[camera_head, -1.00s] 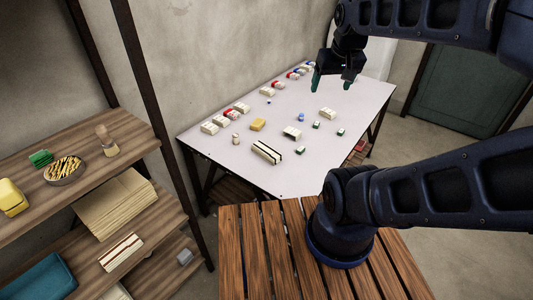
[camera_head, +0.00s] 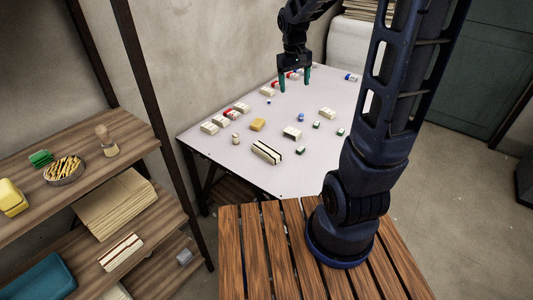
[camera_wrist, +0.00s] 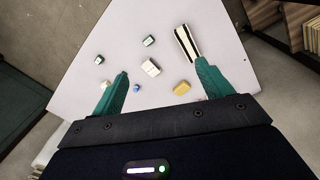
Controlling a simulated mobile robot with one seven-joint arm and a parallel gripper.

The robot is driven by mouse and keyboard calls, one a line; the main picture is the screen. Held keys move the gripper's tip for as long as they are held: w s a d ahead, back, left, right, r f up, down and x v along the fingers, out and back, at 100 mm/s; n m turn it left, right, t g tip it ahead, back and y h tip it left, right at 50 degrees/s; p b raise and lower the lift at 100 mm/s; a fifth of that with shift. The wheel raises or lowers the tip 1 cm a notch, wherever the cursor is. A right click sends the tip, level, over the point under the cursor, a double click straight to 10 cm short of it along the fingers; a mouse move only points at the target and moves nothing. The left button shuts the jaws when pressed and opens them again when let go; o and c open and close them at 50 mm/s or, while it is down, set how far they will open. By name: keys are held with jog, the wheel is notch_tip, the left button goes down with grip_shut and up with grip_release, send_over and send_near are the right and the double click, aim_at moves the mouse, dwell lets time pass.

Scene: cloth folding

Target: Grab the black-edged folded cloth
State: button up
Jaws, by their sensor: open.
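A long cream folded cloth with black edges (camera_head: 267,152) lies flat on the white table, towards its near end. In the wrist view the black-edged cloth (camera_wrist: 187,43) shows at the top, right of centre, beyond the right fingertip. My gripper (camera_head: 295,87) hangs above the far part of the table with its two teal fingers apart. In the wrist view my gripper (camera_wrist: 162,67) is open, with nothing held between the fingers. It is well apart from the cloth.
The white table (camera_head: 220,155) also holds a smaller white-and-dark piece (camera_head: 292,132), a yellow block (camera_head: 258,125), a white piece (camera_head: 327,113) and several small items. A row of white and red pieces lines the wall side. A wooden shelf (camera_head: 110,180) stands at left.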

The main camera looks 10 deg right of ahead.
jog(key=w+a+f+n+g, duration=0.1)
jog(key=w+a+f, duration=0.25)
jog(key=f, duration=0.25)
jog(key=w+a+f+n+g, duration=0.1)
jog(key=w+a+f, duration=0.1)
jog(key=w+f, duration=0.4)
jog(key=n+g+h, duration=0.2)
send_near(266, 149)
jog(key=shift+d+f, duration=0.2)
jog(key=shift+x, duration=4.95)
jog(key=c, duration=1.2)
jog(key=shift+o, duration=0.2)
jog(key=shift+a+r, duration=0.1)
